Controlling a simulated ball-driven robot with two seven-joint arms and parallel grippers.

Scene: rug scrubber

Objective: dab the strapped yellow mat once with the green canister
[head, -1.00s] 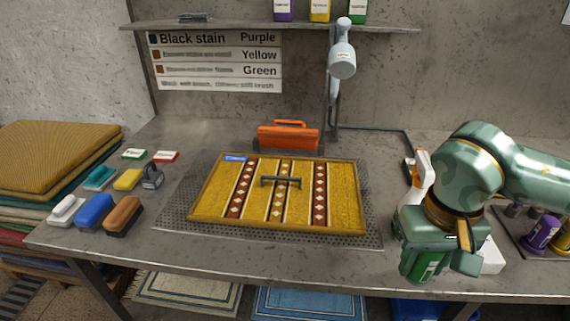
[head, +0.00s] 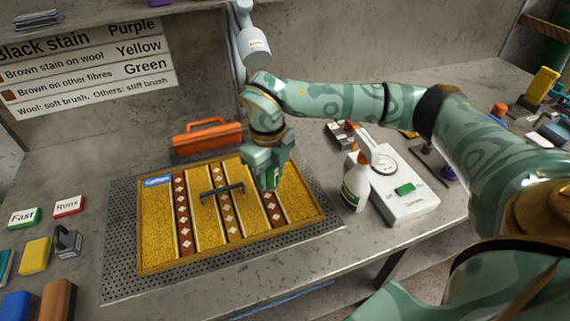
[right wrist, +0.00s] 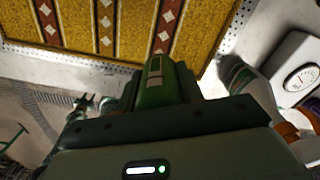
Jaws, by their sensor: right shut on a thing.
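The yellow mat (head: 155,225) lies flat on a perforated tray, with red diamond-patterned stripes, a blue label and a dark handle-like bar (head: 222,191) across its middle. My right gripper (head: 266,168) is over the mat's right part, right of the bar, and shut on the green canister (head: 270,182). The canister is mostly hidden by the gripper in the head view; in the right wrist view the canister (right wrist: 165,88) points toward the mat (right wrist: 200,25). I cannot tell whether it touches the mat.
An orange toolbox (head: 207,138) stands behind the mat. A spray bottle (head: 356,185) and a white scale (head: 402,200) stand to its right. The perforated tray (head: 120,265) surrounds the mat. Brushes, sponges and "Fast" and "Runs" blocks lie left. A wall sign gives stain colours.

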